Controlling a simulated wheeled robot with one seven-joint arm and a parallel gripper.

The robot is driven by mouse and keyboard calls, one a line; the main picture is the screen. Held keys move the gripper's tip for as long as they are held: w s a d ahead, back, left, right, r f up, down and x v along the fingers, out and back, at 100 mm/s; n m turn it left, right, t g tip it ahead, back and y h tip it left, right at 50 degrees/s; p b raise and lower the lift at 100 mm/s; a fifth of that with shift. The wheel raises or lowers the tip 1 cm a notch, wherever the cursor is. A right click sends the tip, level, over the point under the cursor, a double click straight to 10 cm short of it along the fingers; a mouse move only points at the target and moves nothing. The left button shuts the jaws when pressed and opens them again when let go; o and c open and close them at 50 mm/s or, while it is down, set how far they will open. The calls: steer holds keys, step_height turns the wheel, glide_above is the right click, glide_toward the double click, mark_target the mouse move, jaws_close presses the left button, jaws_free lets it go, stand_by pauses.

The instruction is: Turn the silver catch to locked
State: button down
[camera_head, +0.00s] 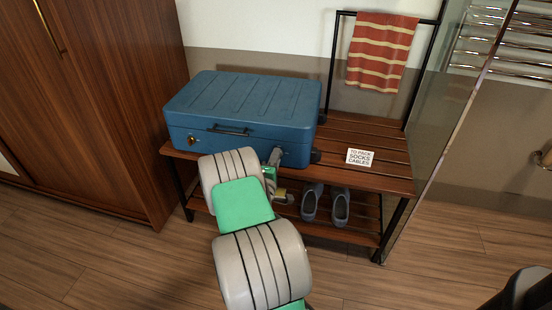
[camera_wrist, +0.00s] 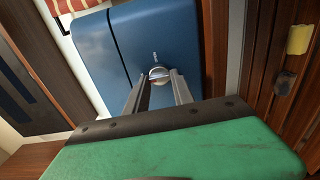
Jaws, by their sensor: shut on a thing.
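A blue suitcase (camera_head: 240,105) lies closed and flat on a slatted wooden rack. In the wrist view the silver catch (camera_wrist: 158,72), a round knob with a bar across it, sits on the suitcase's front face near the lid seam. My gripper (camera_wrist: 157,82) has its two fingertips on either side of this knob, shut on it. Small marks are beside the knob, too small to read. In the head view my gripper (camera_head: 274,160) is at the right part of the suitcase front and hides the catch. A brass-coloured catch (camera_head: 191,140) shows at the left.
The rack (camera_head: 377,180) holds a white card (camera_head: 360,157) reading "TO PACK SOCKS CABLES". Grey shoes (camera_head: 340,206) and a small yellow item (camera_head: 280,192) are below. A striped towel (camera_head: 382,52) hangs behind. A wardrobe (camera_head: 95,100) stands left, a glass panel (camera_head: 440,120) right.

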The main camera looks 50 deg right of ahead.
stand_by(0.3)
steer(key=c, duration=1.1)
jaws_free()
steer(key=shift+a, duration=0.1)
steer(key=v, duration=0.7)
steer(key=shift+s+a, duration=0.15)
steer(key=shift+a, duration=0.1)
